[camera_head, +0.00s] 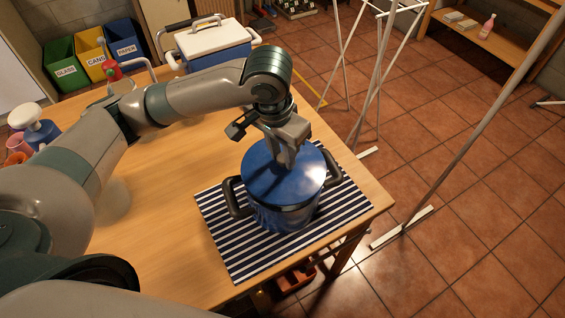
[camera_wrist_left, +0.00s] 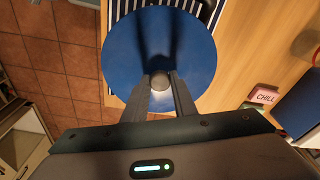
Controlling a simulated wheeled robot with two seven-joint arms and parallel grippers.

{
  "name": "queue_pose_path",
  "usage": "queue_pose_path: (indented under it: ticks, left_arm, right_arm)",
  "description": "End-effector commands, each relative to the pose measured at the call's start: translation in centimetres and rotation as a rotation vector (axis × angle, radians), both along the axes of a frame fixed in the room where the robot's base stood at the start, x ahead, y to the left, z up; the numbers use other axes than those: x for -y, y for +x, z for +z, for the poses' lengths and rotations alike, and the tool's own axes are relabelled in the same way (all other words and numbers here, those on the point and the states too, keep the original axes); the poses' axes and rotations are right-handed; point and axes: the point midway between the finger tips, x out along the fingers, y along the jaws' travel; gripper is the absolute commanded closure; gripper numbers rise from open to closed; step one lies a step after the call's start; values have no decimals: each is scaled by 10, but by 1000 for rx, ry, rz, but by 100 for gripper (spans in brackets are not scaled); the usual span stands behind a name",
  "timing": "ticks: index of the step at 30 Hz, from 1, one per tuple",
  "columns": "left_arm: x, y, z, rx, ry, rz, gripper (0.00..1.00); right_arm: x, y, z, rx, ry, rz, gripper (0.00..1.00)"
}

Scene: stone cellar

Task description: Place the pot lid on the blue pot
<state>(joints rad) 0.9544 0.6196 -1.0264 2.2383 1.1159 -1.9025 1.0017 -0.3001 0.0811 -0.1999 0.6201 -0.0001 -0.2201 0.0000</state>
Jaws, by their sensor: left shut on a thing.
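The blue pot (camera_head: 283,213) stands on a navy-and-white striped mat (camera_head: 219,229) near the table's right corner, with dark handles at its sides. The round blue pot lid (camera_head: 262,178) is over the pot's top; whether it rests on the rim or hovers just above it I cannot tell. My left gripper (camera_head: 288,158) points down from above and is shut on the lid's knob. In the left wrist view the lid (camera_wrist_left: 190,45) fills the upper middle, its pale round knob (camera_wrist_left: 159,82) between the fingertips. The lid hides the pot there. My right gripper is not in view.
A blue cooler with a white lid (camera_head: 205,38) stands at the table's back. A dispenser bottle (camera_head: 36,130) and cups are at the left. Sorting bins (camera_head: 94,66) stand behind the table. A white metal rack (camera_head: 376,70) stands on the floor to the right. The table's middle is clear.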

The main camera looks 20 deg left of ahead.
Motion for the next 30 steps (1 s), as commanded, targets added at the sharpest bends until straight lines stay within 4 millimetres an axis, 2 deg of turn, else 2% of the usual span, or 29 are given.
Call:
queue_pose_path:
  ticks: [4, 12, 20, 21, 23, 30]
  left_arm:
    - [0, 0, -6, -1, 1, 2, 100]
    - [-1, 0, -36, -2, 1, 1, 100]
    - [0, 0, -40, 0, 0, 1, 100]
    - [0, 0, -41, -1, 0, 1, 71]
    - [0, -1, -41, -1, 0, 1, 57]
    - [0, 0, -40, -1, 0, 0, 57]
  right_arm:
    - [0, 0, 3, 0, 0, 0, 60]
    - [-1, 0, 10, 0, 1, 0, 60]
    - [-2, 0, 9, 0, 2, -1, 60]
    - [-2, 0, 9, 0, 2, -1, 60]
    - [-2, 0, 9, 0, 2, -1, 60]
    - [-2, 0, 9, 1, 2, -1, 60]
